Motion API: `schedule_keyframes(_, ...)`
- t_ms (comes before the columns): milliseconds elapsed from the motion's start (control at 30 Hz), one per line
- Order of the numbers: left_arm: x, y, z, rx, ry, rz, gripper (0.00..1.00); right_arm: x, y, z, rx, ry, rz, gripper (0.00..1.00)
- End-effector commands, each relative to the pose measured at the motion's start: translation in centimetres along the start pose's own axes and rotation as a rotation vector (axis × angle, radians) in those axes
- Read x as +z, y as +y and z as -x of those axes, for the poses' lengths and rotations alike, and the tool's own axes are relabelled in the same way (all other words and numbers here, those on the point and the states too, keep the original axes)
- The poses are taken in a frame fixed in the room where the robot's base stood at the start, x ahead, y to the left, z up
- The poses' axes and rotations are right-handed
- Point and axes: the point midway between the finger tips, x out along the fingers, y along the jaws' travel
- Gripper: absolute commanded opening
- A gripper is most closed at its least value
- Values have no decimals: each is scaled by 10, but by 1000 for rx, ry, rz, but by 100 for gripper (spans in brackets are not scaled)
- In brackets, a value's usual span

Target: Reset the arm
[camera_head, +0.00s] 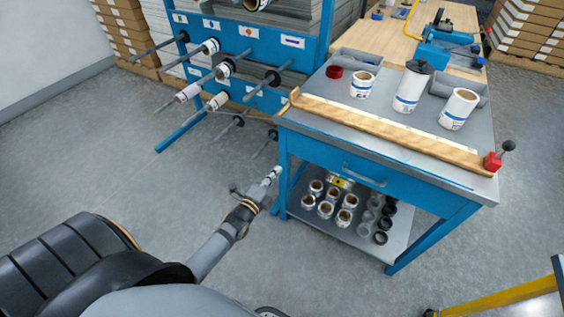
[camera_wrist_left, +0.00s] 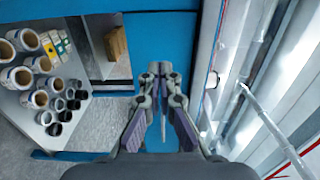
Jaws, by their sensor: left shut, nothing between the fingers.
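My left gripper (camera_head: 272,174) is shut and empty. In the head view it is held out over the floor, in front of the left front leg of the blue workbench (camera_head: 330,156). It also shows in the left wrist view (camera_wrist_left: 162,75), with the blue bench frame behind it. My right gripper is not in view.
Three white rolls (camera_head: 361,86) stand on the bench top behind a wooden rail (camera_head: 385,131). The lower shelf (camera_head: 350,236) holds several rolls and rings. A blue rack (camera_head: 232,40) with protruding rods (camera_head: 180,96) stands left of the bench. Floor (camera_head: 110,150) is clear at left.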

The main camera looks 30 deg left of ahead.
Motion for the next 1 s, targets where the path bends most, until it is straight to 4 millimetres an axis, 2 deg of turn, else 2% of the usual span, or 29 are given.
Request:
schedule_keyframes(100,0,-1,8,0,0,1,0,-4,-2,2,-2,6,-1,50)
schedule_keyframes(467,1,3,10,12,-3,11,0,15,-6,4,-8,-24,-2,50)
schedule_keyframes(567,6,30,18,103,-25,99,0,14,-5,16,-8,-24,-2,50)
schedule_keyframes(633,11,70,35,229,-68,226,0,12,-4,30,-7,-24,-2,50)
schedule_keyframes(667,14,90,47,294,-97,294,0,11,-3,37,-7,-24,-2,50)
schedule_keyframes(700,16,120,66,385,-145,391,0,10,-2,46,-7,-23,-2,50)
schedule_keyframes(767,18,161,100,516,-234,536,0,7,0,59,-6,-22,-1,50)
schedule_keyframes(800,19,186,127,597,-303,627,0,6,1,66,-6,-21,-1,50)
schedule_keyframes(867,17,220,170,711,-419,756,0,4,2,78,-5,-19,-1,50)
schedule_keyframes(900,15,238,201,780,-505,837,0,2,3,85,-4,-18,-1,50)
schedule_keyframes(967,10,261,248,869,-639,942,0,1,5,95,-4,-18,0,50)
schedule_keyframes(1000,7,272,278,919,-728,1003,0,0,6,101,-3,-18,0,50)
